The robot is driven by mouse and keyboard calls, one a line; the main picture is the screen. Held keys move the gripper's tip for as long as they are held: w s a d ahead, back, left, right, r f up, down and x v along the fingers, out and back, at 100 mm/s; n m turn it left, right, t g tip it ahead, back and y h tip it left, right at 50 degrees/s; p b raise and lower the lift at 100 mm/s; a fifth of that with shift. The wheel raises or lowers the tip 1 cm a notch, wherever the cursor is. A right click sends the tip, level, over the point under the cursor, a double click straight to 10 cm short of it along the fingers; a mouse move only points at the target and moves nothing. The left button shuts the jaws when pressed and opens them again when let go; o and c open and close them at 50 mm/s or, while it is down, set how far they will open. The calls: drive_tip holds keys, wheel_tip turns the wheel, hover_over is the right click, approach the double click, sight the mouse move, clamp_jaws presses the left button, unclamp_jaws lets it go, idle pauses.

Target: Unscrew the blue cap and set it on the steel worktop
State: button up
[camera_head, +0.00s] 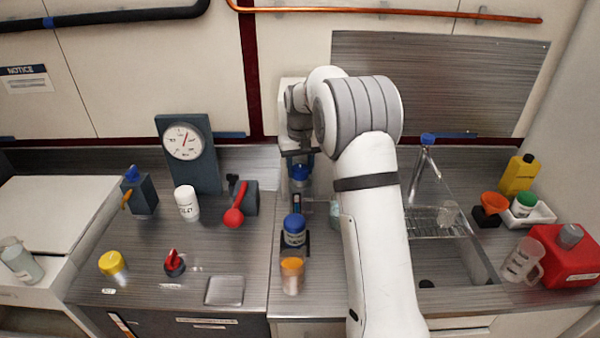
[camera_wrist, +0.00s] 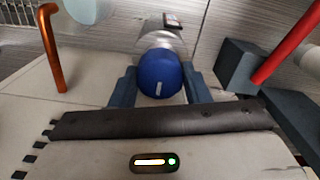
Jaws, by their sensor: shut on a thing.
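The blue cap (camera_wrist: 160,76) fills the space between the two grey fingers of my gripper (camera_wrist: 159,84) in the wrist view. My gripper is shut on it. A clear or silvery body (camera_wrist: 163,42) shows just beyond the cap; I cannot tell whether the cap is still threaded on it. In the head view the blue cap (camera_head: 300,170) shows below my gripper (camera_head: 299,158), near the back of the steel worktop (camera_head: 190,268). My wrist partly hides it.
A sink (camera_head: 452,268) lies right.

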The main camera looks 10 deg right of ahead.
drive_tip(key=c, duration=0.3)
drive_tip(key=n+p, duration=0.1)
drive_tip(key=n, duration=0.4)
drive_tip(key=shift+n, duration=0.3)
drive_tip(key=n, duration=0.2)
drive_tip(key=shift+s+d+r+n, duration=0.1)
drive_tip(key=shift+s+r+n, duration=0.1)
drive_tip(key=shift+n, duration=0.1)
drive_tip(key=n, duration=0.7)
drive_tip(key=shift+w+n+p, duration=0.15)
drive_tip(key=shift+n+p, duration=0.15)
drive_tip(key=shift+p, duration=0.1)
drive_tip(key=shift+n, duration=0.4)
drive_tip(key=shift+o, duration=0.3)
drive_tip(key=shift+n, duration=0.3)
drive_tip(key=o, duration=0.5)
drive_tip(key=shift+o, duration=1.4)
drive_tip(key=shift+a+f, duration=0.1)
drive_tip(key=shift+a, duration=0.15)
drive_tip(key=shift+o, duration=0.2)
drive_tip(key=shift+d, duration=0.1)
